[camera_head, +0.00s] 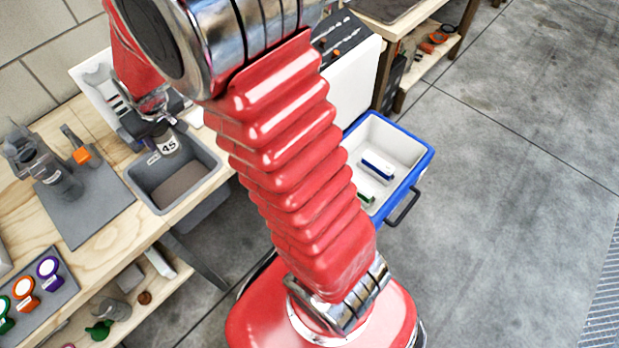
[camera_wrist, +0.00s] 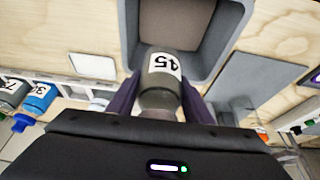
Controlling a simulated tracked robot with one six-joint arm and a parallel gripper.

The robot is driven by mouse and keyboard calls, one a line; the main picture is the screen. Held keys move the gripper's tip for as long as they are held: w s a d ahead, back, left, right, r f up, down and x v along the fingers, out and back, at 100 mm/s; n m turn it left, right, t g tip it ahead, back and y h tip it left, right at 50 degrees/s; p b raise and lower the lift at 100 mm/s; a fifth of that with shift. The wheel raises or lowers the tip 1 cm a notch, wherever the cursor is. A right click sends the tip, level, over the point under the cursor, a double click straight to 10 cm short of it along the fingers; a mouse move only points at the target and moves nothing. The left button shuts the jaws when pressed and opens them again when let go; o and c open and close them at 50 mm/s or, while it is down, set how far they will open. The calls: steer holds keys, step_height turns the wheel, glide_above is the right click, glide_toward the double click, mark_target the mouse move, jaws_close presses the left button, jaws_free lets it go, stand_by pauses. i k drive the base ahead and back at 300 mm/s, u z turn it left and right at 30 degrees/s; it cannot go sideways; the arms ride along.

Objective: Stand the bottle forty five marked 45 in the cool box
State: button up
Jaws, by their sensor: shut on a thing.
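The bottle forty five (camera_head: 166,142) is dark grey with a white label reading 45. My gripper (camera_head: 152,118) is shut on it and holds it over the rear part of the grey sink-like tray (camera_head: 207,180) in the bench. In the wrist view the bottle (camera_wrist: 160,85) sits between my two dark fingers (camera_wrist: 160,100), its label facing the camera. The cool box (camera_head: 428,158) stands on the floor to the right, open, with a blue rim and white inside. Blue and green items lie in it; my arm hides its left part.
A grey mat (camera_head: 100,205) with a metal device (camera_head: 45,170) lies left of the tray. A rack with coloured round caps (camera_head: 40,285) is at the front left. A shelf below the bench holds several items. The floor right of the cool box is clear.

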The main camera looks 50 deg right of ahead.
mark_target(373, 178)
steer(key=z, duration=0.95)
steer(key=k, duration=1.3)
steer(key=i, duration=0.5)
steer(key=u, duration=0.1)
